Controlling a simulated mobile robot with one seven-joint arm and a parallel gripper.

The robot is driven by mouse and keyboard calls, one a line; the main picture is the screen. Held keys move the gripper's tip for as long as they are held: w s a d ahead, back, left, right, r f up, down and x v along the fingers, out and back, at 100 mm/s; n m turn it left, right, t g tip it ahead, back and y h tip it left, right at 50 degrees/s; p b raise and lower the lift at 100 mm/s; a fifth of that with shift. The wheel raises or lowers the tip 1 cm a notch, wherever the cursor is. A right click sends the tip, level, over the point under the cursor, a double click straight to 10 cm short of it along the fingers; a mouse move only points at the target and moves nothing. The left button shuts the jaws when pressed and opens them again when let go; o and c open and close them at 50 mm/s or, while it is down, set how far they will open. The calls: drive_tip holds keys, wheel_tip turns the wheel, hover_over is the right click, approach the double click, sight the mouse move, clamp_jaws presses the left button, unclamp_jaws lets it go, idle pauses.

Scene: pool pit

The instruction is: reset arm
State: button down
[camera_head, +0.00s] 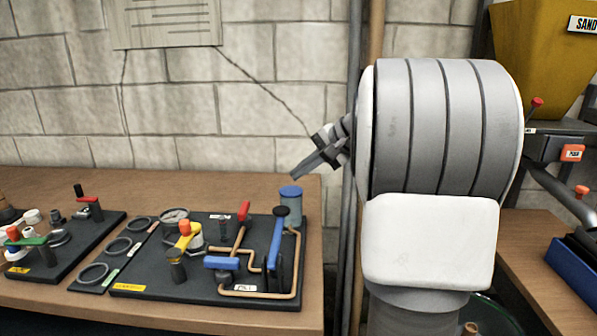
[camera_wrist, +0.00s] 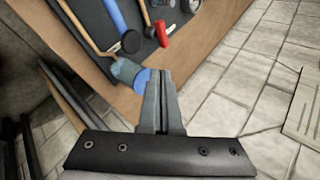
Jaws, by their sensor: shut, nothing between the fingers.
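My gripper (camera_head: 312,167) is in the air above the right end of the wooden bench (camera_head: 50,184), up and to the right of a blue-capped canister (camera_head: 290,206). It points down and to the left, and its fingers are together and empty. In the wrist view the two fingers of my gripper (camera_wrist: 161,75) lie close side by side with nothing held. The blue-capped canister (camera_wrist: 128,72) shows just behind them, partly covered. My large grey and white arm link fills the right middle of the head view and hides what is behind it.
A black board with copper pipes and a blue lever (camera_head: 277,240) lies on the bench. Left of it are rings (camera_head: 93,274) and another black board with small fittings (camera_head: 62,260). A yellow sand hopper (camera_head: 545,50) stands at the right. Vertical pipes (camera_head: 352,120) run by the wall.

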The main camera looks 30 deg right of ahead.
drive_tip(key=s+a+f+n+g+h, duration=0.1)
drive_tip(key=s+a+n+g, duration=0.15)
drive_tip(key=s+a, duration=0.4)
drive_tip(key=s+a+f+n+g, duration=0.1)
drive_tip(key=s+a+n, duration=0.2)
drive_tip(key=s+a, duration=0.4)
drive_tip(key=s+a+f+n+h, duration=0.2)
drive_tip(key=s+a+f+n, duration=0.15)
drive_tip(key=s, duration=0.25)
drive_tip(key=s+a+f+n+h, duration=0.1)
drive_tip(key=s+a+f+n, duration=0.1)
drive_tip(key=s+a+n, duration=0.3)
wheel_tip(320, 180, up, 17)
drive_tip(key=s+d+m+p, duration=0.1)
drive_tip(key=p, duration=1.6)
drive_tip(key=shift+f+m+t, duration=0.15)
drive_tip(key=shift+m+t, duration=0.15)
drive_tip(key=shift+t, duration=0.15)
